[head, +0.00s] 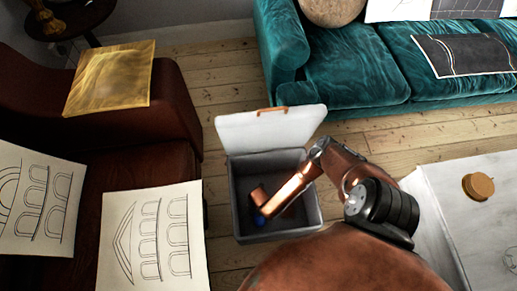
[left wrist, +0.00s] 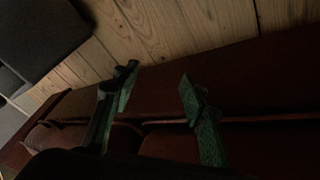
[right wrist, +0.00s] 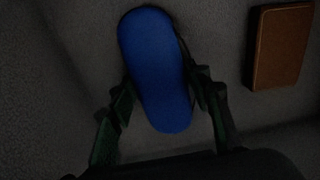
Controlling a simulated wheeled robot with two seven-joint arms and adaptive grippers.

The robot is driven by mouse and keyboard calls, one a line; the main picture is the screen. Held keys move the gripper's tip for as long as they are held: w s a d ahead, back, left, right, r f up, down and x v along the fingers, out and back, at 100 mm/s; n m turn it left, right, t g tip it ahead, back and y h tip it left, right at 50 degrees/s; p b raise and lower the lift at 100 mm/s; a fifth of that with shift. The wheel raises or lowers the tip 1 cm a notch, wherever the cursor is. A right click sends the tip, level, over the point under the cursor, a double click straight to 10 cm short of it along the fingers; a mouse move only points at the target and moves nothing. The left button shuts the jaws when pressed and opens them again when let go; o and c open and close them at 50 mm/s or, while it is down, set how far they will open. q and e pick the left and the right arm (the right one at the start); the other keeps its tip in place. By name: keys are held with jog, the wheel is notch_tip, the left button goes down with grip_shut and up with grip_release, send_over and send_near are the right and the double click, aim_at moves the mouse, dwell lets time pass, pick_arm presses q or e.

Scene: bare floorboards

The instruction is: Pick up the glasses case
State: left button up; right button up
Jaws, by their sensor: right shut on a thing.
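The glasses case is a blue, rounded oblong (right wrist: 156,68) in the right wrist view. My right gripper (right wrist: 160,100) has one finger on each side of it and is shut on it. In the head view only a small blue part of the case (head: 261,220) shows, inside the grey storage box (head: 236,205), at the end of my right arm. The arm hides most of the case and gripper there. My left gripper (left wrist: 158,84) is open and empty in the left wrist view, over dark red upholstery. It is not in the head view.
A brown flat item (right wrist: 282,46) lies near the case in the box. The box's white lid (head: 270,128) stands open at the back. A red-brown armchair (head: 150,165) is left, a teal sofa (head: 350,75) behind, a white table (head: 450,200) right. Floorboards (head: 225,85) are clear between.

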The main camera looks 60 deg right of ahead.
jog(key=shift+c, duration=1.1)
